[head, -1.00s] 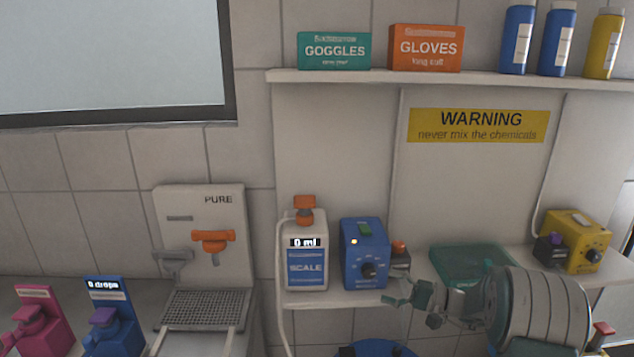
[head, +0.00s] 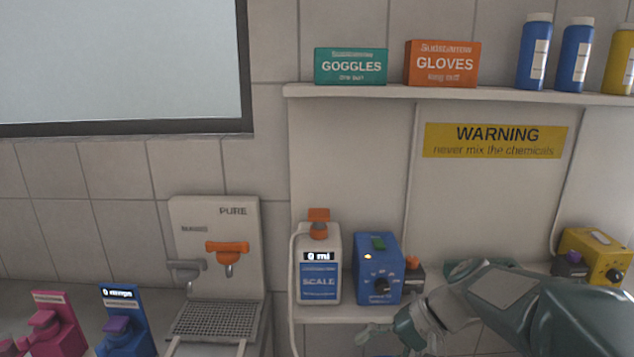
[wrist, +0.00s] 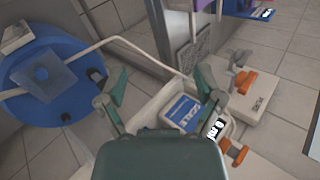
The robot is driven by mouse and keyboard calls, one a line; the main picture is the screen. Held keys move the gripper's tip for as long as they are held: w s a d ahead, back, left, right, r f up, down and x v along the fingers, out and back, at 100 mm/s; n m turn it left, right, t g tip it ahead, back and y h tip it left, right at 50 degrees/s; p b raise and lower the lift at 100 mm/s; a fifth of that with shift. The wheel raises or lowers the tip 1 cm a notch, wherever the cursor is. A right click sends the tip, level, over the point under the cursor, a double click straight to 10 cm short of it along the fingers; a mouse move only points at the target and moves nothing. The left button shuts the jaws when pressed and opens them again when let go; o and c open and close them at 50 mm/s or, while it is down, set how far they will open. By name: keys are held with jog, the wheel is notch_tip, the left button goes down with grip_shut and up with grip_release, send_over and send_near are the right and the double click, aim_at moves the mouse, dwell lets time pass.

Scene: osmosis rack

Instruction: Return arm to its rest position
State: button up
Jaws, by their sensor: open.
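My arm (head: 500,305) reaches in from the right edge of the head view, in front of the lower shelf. My gripper (head: 388,332) is at its end, low in the picture, below the blue dial box (head: 378,268). In the wrist view the two green fingers of my gripper (wrist: 158,88) stand wide apart with nothing held between them. The white SCALE bottle (head: 319,270) with its orange cap stands left of the blue box. In the wrist view the bottle's blue label (wrist: 182,113) shows beyond the fingers, apart from them.
A PURE dispenser (head: 215,225) with an orange tap stands left. Pink (head: 52,325) and blue (head: 125,320) dispensers are at lower left. A yellow box (head: 597,257) is at right. The upper shelf (head: 390,92) holds boxes and bottles. A blue drum (wrist: 45,85) shows in the wrist view.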

jog(key=s+d+n+t+h, duration=0.1)
jog(key=s+d+t+h, duration=0.1)
jog(key=s+h, duration=0.2)
jog(key=s+d+r+n+t+h, duration=0.1)
jog(key=s+d+t+h, duration=0.2)
jog(key=s, duration=0.7)
jog(key=shift+s+d+r+h, duration=0.2)
jog(key=shift+s+d+h, duration=0.1)
jog(key=shift+h, duration=0.8)
jog(key=shift+w, duration=0.1)
jog(key=shift+c, duration=0.3)
